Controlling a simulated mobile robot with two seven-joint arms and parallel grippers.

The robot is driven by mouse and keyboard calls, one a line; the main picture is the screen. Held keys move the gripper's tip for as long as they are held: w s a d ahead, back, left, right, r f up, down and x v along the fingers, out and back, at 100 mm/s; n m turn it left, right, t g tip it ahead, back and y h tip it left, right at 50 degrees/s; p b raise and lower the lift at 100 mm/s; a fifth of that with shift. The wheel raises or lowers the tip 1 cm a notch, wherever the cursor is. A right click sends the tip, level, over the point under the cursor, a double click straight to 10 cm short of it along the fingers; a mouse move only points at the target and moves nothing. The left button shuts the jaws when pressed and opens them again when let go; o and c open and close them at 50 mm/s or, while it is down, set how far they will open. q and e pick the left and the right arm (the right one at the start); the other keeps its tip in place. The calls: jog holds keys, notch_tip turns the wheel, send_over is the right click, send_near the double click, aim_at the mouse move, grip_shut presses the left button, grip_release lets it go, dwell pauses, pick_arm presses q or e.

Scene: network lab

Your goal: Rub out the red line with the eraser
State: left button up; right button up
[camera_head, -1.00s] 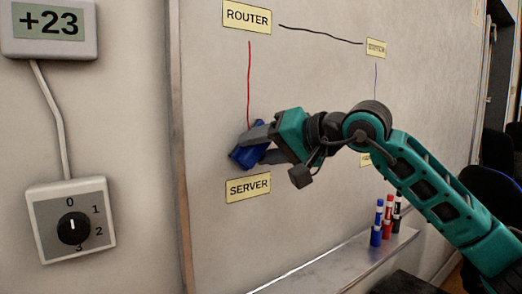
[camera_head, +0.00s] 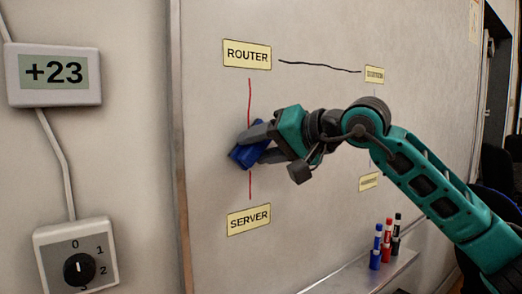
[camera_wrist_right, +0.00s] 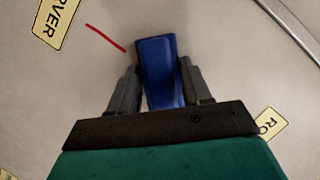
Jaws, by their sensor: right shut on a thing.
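The red line (camera_head: 249,100) runs down the whiteboard between the ROUTER label (camera_head: 247,55) and the SERVER label (camera_head: 249,219). My right gripper (camera_head: 255,148) is shut on the blue eraser (camera_head: 249,155), which covers the middle of the line. Red shows both above and below the eraser. In the right wrist view the eraser (camera_wrist_right: 159,72) sits between the two fingers, with a piece of red line (camera_wrist_right: 106,38) running from near its tip toward the SERVER label (camera_wrist_right: 58,18). Whether the eraser touches the board is hard to tell. My left gripper is out of view.
A black line (camera_head: 320,66) runs right from ROUTER to another label (camera_head: 374,75). Several markers (camera_head: 387,240) stand on the ledge (camera_head: 350,275) below. Left of the board are a display reading +23 (camera_head: 54,71) and a dial box (camera_head: 78,257).

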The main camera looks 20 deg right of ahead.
jog(key=shift+r+p, duration=1.25)
jog(key=shift+r, duration=0.95)
notch_tip(320, 180, up, 8)
jog(key=f, duration=0.1)
send_over(245, 203)
jog(key=s+d, duration=0.2)
jog(key=s, duration=0.1)
jog(key=shift+s+d+r, duration=0.1)
jog(key=shift+d+r, duration=0.05)
jog(key=shift+r, duration=0.1)
jog(key=shift+f+b, duration=1.4)
jog(key=shift+f, duration=0.5)
jog(key=shift+f+b, duration=1.3)
jog(key=shift+f, duration=0.7)
jog(key=shift+f+b, duration=5.65)
jog(key=shift+f, duration=1.85)
